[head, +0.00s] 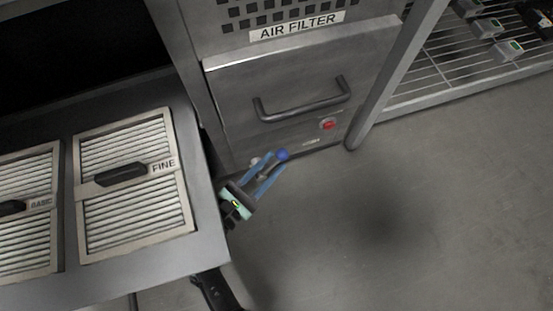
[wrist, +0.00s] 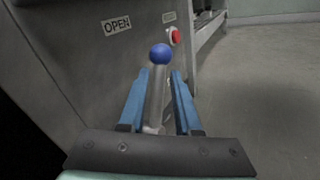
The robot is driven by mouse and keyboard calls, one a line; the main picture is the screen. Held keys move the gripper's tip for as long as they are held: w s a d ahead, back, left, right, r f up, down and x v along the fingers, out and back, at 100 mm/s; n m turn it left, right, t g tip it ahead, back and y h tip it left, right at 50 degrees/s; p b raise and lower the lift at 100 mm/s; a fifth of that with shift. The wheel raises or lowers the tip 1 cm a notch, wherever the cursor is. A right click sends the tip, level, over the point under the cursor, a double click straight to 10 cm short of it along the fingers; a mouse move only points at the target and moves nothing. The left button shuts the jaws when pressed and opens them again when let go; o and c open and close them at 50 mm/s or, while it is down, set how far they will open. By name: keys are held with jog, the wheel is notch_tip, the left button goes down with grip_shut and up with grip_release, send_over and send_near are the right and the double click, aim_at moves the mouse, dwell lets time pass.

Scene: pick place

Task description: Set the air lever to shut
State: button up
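The air lever is a metal rod topped by a blue ball (head: 282,155). It also shows in the wrist view, with its ball (wrist: 161,54) standing past the fingertips. My gripper (head: 272,167) has two blue fingers that stand apart, one on each side of the rod. The wrist view shows my gripper (wrist: 160,75) with the rod between its fingers; I see no clear grip on the rod. An OPEN label (wrist: 116,25) is on the cabinet face to the left of the lever. A smaller label (wrist: 169,17) by the red button is unreadable.
The cabinet front has an AIR FILTER label (head: 297,26), a dark drawer handle (head: 301,101) and a red button (head: 327,124). A bench with filters marked FINE (head: 134,185) and BASIC (head: 28,210) stands left, close to my gripper. A wire rack (head: 450,70) is at right. The floor is clear.

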jog(key=shift+b+x, duration=0.35)
jog(key=shift+x, duration=0.9)
grip_shut()
jog(key=shift+a, duration=0.1)
dwell(0.4)
